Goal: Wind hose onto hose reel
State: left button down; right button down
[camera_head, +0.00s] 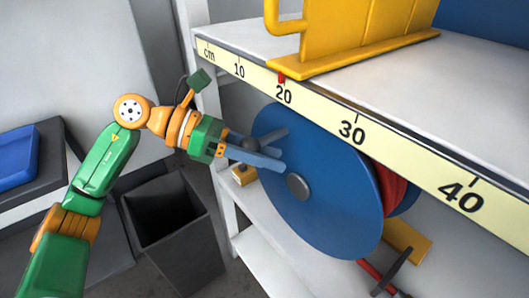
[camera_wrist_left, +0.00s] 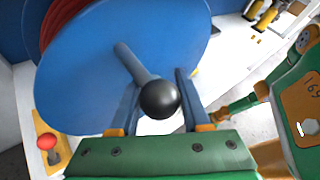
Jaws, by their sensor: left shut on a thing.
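The hose reel (camera_head: 330,205) has a large blue disc with a grey hub and stands on the shelf below the ruler edge. Red hose (camera_head: 394,188) shows behind the disc; it also shows in the left wrist view (camera_wrist_left: 62,20). The reel's crank handle (camera_wrist_left: 136,62) is a grey-blue rod ending in a black ball knob (camera_wrist_left: 161,98), sticking out from the disc. My left gripper (camera_head: 278,150) is at the disc's left side, shut on the handle, with the knob between its fingers near the palm. The hose's free end cannot be made out. My right gripper is not in view.
A white shelf with a centimetre ruler edge (camera_head: 350,131) runs above the reel. A yellow bracket (camera_head: 345,35) stands on it. A dark open bin (camera_head: 172,225) stands below my left arm. A yellow block with a red knob (camera_wrist_left: 47,143) sits beside the reel.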

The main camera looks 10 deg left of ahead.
pick_arm(q)
jog(key=c, duration=0.6)
grip_release()
jog(key=shift+o, duration=1.1)
jog(key=shift+s+d, duration=0.1)
jog(key=shift+d, duration=0.1)
jog(key=shift+a, duration=0.1)
jog(key=v, duration=0.7)
jog(key=shift+b, duration=0.3)
jog(key=shift+r, duration=0.1)
